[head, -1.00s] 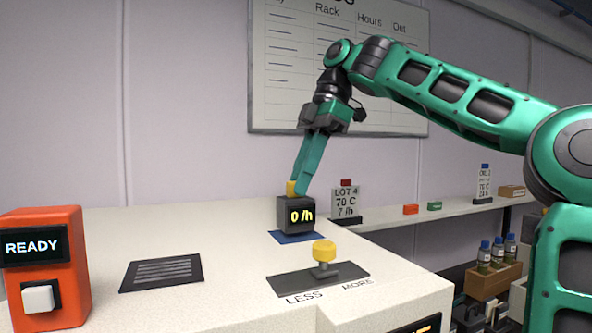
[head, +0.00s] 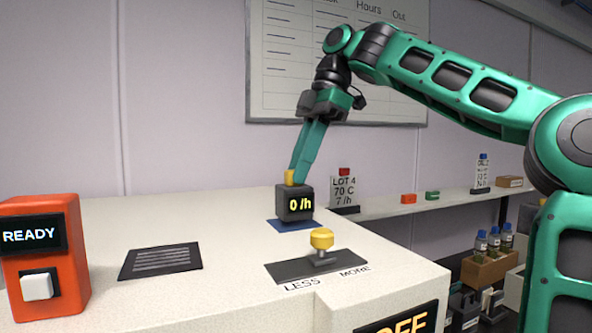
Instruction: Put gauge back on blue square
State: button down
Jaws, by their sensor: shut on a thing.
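The gauge (head: 295,205) is a dark cube with a yellow "0 /h" display and a yellow knob (head: 290,177) on top. It is at or just above the blue square (head: 284,226) on the white machine top.
In front stands a yellow-capped slider (head: 321,241) on a grey LESS/MORE plate (head: 285,270). A dark vented panel (head: 161,261) lies left, with an orange READY box (head: 40,258) beyond. Behind are a LOT 4 sign (head: 343,191) and a shelf (head: 450,200).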

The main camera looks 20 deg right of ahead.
jog(key=shift+f, duration=0.15)
jog(key=shift+f, duration=0.35)
jog(key=c, duration=1.6)
grip_release()
jog(key=shift+o, duration=0.2)
jog(key=shift+r, duration=3)
